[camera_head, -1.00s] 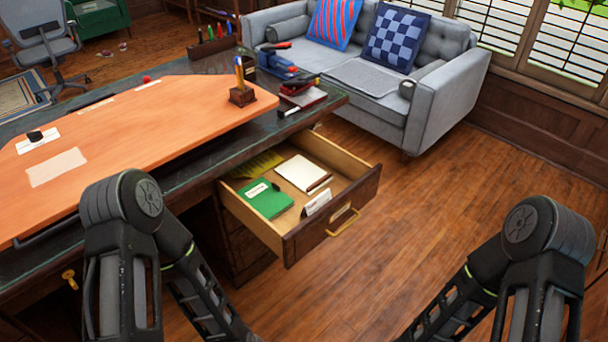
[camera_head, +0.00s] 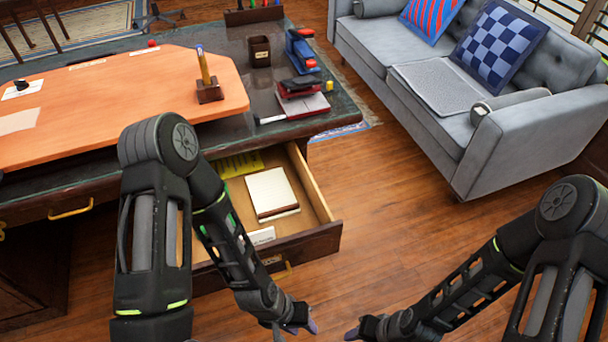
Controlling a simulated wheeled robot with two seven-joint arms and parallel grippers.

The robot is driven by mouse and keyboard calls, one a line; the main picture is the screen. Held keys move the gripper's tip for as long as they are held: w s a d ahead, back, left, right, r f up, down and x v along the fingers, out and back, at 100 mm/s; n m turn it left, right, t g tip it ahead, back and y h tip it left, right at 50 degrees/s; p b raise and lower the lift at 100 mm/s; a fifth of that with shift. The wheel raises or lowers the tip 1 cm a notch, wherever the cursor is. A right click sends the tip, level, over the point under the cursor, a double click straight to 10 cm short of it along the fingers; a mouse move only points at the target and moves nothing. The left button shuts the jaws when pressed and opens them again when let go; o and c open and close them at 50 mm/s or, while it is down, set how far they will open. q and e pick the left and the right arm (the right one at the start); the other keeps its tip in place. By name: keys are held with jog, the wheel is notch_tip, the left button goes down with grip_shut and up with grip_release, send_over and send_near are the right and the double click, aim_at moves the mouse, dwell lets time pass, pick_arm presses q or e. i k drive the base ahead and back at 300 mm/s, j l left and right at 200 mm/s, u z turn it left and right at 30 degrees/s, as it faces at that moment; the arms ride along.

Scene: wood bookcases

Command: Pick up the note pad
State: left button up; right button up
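A white note pad (camera_head: 270,192) with a brown edge lies flat in the open desk drawer (camera_head: 316,186). My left arm crosses in front of the drawer's left part and hides most of a green book there. My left gripper (camera_head: 308,326) is at the bottom edge of the view, in front of the drawer and apart from the note pad. My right gripper (camera_head: 354,333) is close to its right, also low in the view. Both are small and partly cut off, so their opening cannot be told. No held object shows at either one.
A small white card (camera_head: 262,236) and a yellow item (camera_head: 240,165) are also in the drawer. The dark desk (camera_head: 338,112) stands above it, with a pen holder (camera_head: 208,90) and a stapler (camera_head: 303,52) on top. A grey sofa (camera_head: 530,125) stands at the right; the floor between is clear.

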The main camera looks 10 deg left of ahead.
aim_at(272, 196)
jog(key=i+l+u, duration=0.1)
jog(key=l, duration=0.25)
jog(key=i+l, duration=0.15)
jog(key=l, duration=0.2)
jog(key=i+l+u, duration=0.15)
jog(key=l, duration=0.2)
jog(key=i+l+u, duration=0.1)
jog(key=l, duration=0.3)
jog(key=i+l+u, duration=0.1)
jog(key=l, duration=0.25)
